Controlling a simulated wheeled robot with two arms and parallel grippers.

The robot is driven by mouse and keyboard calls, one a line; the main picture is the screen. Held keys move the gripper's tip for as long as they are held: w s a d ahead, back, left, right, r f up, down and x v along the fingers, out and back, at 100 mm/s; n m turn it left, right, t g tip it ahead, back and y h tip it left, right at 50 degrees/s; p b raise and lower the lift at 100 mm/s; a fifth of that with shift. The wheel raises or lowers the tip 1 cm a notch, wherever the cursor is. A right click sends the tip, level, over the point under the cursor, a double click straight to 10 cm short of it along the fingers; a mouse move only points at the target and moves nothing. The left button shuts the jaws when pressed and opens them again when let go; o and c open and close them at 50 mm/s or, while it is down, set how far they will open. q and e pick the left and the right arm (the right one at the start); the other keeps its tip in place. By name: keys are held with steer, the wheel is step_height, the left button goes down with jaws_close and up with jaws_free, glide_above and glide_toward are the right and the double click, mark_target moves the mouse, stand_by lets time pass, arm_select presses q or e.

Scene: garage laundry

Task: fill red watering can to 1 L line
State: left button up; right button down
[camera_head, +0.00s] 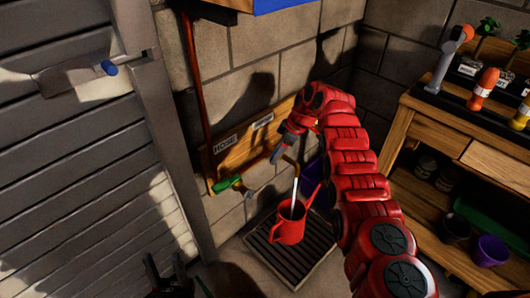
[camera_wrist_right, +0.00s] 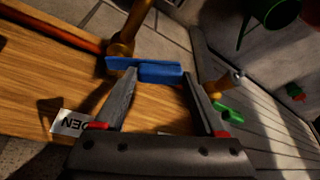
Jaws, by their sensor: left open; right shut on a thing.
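The red watering can (camera_head: 290,226) stands upright on a dark floor grate, below a brass tap (camera_head: 289,160). A pale stream (camera_head: 294,190) runs from the tap down into the can's opening. The water level and the 1 L line cannot be made out. My right gripper (camera_head: 283,146) is at the tap. In the right wrist view my right gripper (camera_wrist_right: 160,84) is shut on the tap's blue handle (camera_wrist_right: 158,68), one finger near each end. My left gripper (camera_head: 167,280) is open and empty at the bottom edge, left of the can and apart from it.
A second tap with a green handle (camera_head: 228,184) sits left on the wooden board, under a HOSE sign (camera_head: 225,143). The grate (camera_head: 278,263) lies around the can. A purple object (camera_head: 312,172) is partly behind my right arm. A wooden workbench (camera_head: 425,125) stands at right, a grey shutter (camera_head: 80,150) at left.

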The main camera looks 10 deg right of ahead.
stand_by(0.4)
jaws_free()
steer(key=p+v, duration=0.4)
steer(key=v, duration=1.3)
steer(key=shift+r, duration=0.2)
